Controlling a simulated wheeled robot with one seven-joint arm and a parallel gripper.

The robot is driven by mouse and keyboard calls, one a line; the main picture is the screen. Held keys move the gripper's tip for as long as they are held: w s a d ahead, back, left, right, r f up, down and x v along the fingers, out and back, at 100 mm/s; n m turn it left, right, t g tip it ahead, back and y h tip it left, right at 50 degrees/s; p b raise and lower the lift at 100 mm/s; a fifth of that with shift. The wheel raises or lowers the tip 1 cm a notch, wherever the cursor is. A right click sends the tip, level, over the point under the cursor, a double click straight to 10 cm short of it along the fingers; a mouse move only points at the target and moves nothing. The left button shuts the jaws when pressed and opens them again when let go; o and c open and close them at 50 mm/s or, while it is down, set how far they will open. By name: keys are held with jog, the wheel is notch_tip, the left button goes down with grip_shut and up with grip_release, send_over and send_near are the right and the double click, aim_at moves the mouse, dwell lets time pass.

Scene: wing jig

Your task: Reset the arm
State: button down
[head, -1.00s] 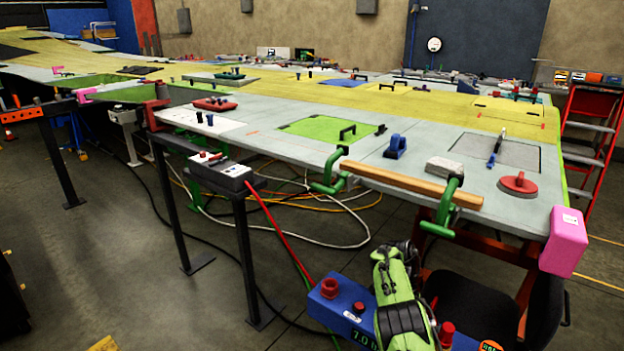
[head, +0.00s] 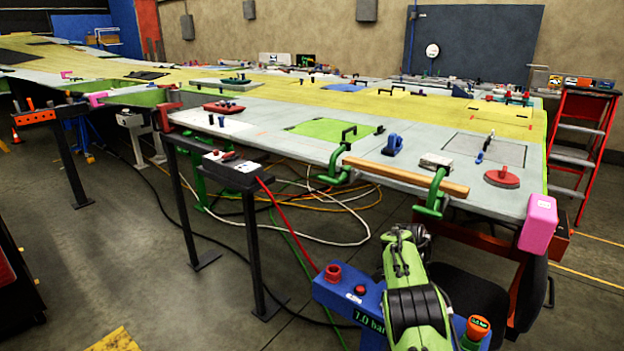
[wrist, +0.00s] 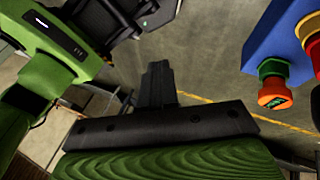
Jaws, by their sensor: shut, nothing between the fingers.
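My arm (head: 412,290) is green and black and folded low at the bottom right of the head view. It is in front of the near edge of the wing jig table (head: 290,148). My gripper's fingers are not discernible in the head view. In the wrist view my gripper (wrist: 158,84) shows as dark fingers close together beyond a wide dark bar. It is shut and empty, over bare floor, and touches nothing visible. Green arm links of mine show at the left and bottom of that view.
A pink corner block (head: 538,222), green clamps (head: 435,195) and a wooden bar (head: 405,177) line the table's near edge. Floor at left is mostly open.

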jog(key=s+a+r+n+t+p, duration=0.1)
jog(key=s+r+n+t+p, duration=0.35)
jog(key=r, duration=0.75)
jog(key=s+a+r+n+t+p, duration=0.1)
jog(key=s+r+n, duration=0.55)
jog(key=r, duration=0.45)
jog(key=s+a+r+n+t+p, duration=0.1)
jog(key=s+a+n+t+p, duration=0.1)
jog(key=s+n, duration=0.4)
jog(key=s+a+r+n+t+y+p, duration=0.1)
jog(key=s+a+n+t, duration=0.3)
jog(key=s, duration=0.6)
jog(key=shift+s+a+r+n+p, duration=0.25)
jog(key=shift+s+r+n+p, duration=0.25)
jog(key=shift+n, duration=0.5)
